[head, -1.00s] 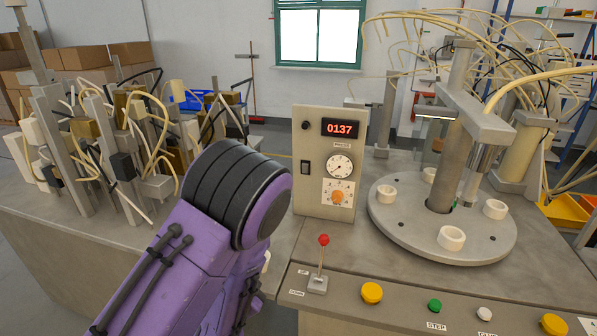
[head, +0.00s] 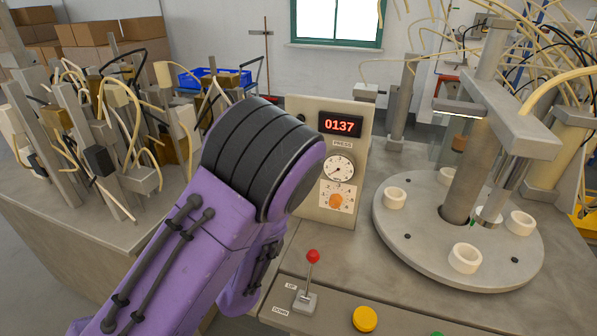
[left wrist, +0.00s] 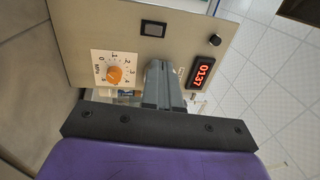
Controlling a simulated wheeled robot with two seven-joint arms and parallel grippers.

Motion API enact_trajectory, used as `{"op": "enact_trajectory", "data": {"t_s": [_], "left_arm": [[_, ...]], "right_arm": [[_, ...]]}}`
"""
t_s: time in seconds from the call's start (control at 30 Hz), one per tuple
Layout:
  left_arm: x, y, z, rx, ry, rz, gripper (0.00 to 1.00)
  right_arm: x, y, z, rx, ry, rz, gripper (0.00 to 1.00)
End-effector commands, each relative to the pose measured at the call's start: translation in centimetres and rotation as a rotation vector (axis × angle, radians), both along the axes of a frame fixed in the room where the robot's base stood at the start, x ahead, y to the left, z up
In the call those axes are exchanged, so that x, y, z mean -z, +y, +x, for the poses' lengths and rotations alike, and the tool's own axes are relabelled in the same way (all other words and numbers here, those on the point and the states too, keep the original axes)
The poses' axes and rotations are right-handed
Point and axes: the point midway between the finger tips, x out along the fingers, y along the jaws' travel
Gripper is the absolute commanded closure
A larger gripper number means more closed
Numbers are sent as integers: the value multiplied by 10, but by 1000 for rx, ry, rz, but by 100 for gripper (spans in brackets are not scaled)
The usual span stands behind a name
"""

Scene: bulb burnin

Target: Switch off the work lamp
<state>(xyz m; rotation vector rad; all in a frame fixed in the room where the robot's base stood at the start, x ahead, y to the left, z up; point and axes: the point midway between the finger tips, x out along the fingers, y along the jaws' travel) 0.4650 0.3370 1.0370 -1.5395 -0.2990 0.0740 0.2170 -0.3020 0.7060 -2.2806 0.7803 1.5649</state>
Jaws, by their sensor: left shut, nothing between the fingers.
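A grey bar lamp (head: 460,108) with a lit lower edge is fixed on the machine's post in the head view. The grey control panel (head: 352,213) stands left of the round plate. Its black rocker switch (left wrist: 153,29) shows in the left wrist view and is hidden behind my left arm in the head view. My left gripper (left wrist: 160,65) is shut and empty in front of the panel, its tips just below the switch in the left wrist picture. I cannot tell how far the tips are from the panel. My right gripper is not in view.
The panel also bears a red 0137 display (head: 340,125), a dial gauge (head: 338,168) and an orange knob (left wrist: 114,74). A red-tipped lever (head: 312,257) and a yellow button (head: 365,319) are at the front. The round plate (head: 410,245) holds white rings.

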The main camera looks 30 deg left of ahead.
Motion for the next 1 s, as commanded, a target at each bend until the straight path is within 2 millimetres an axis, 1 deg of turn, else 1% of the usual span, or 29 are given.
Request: {"op": "enact_trajectory", "data": {"t_s": [0.07,0.13,0.23,0.27,0.3,0.5,0.7,0.83,1.0], "left_arm": [[0,1,1,-3,-1,-2,100],[0,3,7,-3,-2,-4,100],[-3,7,23,-3,-5,-7,100],[-6,8,29,-3,-5,-7,100],[-10,9,37,-2,-2,-7,100],[-17,19,80,0,-1,-7,100],[-22,28,117,0,0,-4,100],[-21,30,130,2,1,-4,100],[-20,31,136,3,1,-2,100]], "right_arm": [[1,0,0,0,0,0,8],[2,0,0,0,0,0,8],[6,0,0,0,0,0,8],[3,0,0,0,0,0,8],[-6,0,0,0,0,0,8],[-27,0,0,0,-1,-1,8],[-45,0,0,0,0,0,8],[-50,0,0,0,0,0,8],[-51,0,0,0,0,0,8]]}}
